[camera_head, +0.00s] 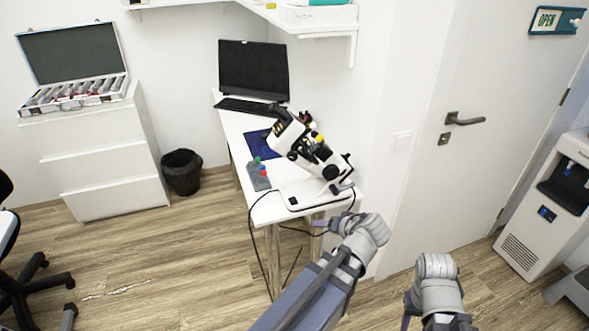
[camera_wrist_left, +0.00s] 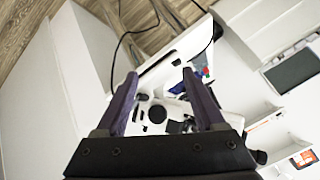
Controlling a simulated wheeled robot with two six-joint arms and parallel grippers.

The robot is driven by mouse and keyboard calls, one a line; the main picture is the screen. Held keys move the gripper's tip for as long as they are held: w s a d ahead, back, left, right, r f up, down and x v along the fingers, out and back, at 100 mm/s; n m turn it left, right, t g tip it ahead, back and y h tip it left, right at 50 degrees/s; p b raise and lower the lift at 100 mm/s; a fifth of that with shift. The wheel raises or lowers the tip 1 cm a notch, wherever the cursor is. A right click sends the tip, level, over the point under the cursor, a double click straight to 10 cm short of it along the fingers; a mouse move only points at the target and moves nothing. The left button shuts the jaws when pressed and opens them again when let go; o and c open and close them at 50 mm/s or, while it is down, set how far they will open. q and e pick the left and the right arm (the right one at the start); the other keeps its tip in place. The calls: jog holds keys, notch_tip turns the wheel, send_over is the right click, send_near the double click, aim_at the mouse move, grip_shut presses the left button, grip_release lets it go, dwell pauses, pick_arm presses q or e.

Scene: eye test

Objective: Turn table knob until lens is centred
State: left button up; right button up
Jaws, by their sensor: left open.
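A white and black microscope (camera_head: 312,150) stands on the white desk, its white base (camera_head: 305,194) near the desk's front end. Dark round knobs (camera_head: 331,172) show on its lower right side. My left gripper (camera_head: 332,222) is just in front of the base, partly hidden by its own wrist. In the left wrist view, my left gripper (camera_wrist_left: 160,73) is open, with a round black knob (camera_wrist_left: 157,113) showing between its fingers. I cannot tell which knob it is or whether the fingers touch it. The lens is not clearly visible. My right arm shows at the lower right, but its gripper is out of view.
A grey holder (camera_head: 259,180) with coloured bottles stands left of the microscope. A laptop (camera_head: 253,70) is at the desk's back. A black cable (camera_head: 252,245) hangs at the front. A door (camera_head: 430,150) is to the right; a bin (camera_head: 181,172) is to the left.

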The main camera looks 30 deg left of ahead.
pick_arm(q)
jog(key=w+a+r+n+t+y+b, duration=0.3)
jog(key=w+a+y, duration=0.15)
jog(key=a, duration=0.35)
jog(key=n+t+y+b, duration=0.1)
jog(key=t+y+b, duration=0.1)
jog(key=t, duration=0.2)
send_near(294, 157)
jog(key=shift+g, duration=0.3)
jog(key=shift+x, duration=4.55)
jog(key=shift+d+r, duration=0.1)
jog(key=shift+r, duration=0.05)
pick_arm(e)
notch_tip(294, 157, down, 6)
jog(key=shift+f, duration=0.15)
pick_arm(q)
grip_shut()
